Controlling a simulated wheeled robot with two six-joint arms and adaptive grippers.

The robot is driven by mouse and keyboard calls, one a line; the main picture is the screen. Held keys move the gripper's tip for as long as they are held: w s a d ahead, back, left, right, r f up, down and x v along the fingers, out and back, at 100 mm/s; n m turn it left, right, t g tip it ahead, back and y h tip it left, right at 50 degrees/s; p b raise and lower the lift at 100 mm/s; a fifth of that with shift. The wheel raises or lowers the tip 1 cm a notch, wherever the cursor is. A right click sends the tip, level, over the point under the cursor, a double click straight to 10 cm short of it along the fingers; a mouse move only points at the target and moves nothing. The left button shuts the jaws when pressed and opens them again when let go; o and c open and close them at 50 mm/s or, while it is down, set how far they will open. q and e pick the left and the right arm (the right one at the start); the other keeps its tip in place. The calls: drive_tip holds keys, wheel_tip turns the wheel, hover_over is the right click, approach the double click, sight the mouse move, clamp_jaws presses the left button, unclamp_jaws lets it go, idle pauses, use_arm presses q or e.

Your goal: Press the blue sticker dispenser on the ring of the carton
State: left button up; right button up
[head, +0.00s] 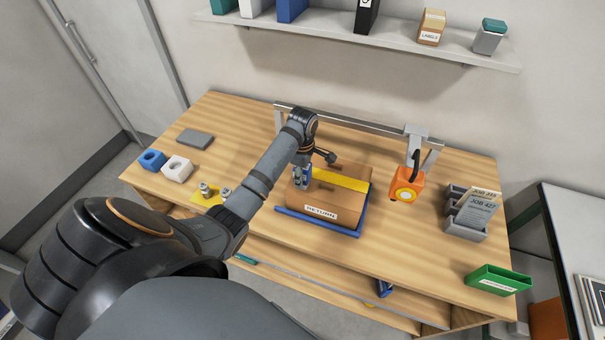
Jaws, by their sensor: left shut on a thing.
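The brown carton (341,199) lies in a blue tray (318,227) on the wooden table. It has a yellow band across its top and a white RETURN label on its front side. My left gripper (301,184) points down at the left part of the carton's top. It is shut on a small blue thing (306,171), which seems to be the blue sticker dispenser and is mostly hidden by the fingers. I cannot tell whether it touches the carton. The ring on the carton cannot be made out; the gripper may hide it. My right gripper is not in view.
An orange device (407,187) hangs from a metal frame (350,126) right of the carton. Blue (152,160) and white (177,168) blocks, a grey plate (195,139) and metal weights (206,190) are at left. A card holder (466,228) and green tray (498,280) are at right.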

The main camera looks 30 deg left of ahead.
use_arm(q)
drive_tip(key=shift+f, duration=0.65)
idle(1.3)
drive_tip(key=shift+r, duration=0.1)
drive_tip(key=shift+r, duration=3.45)
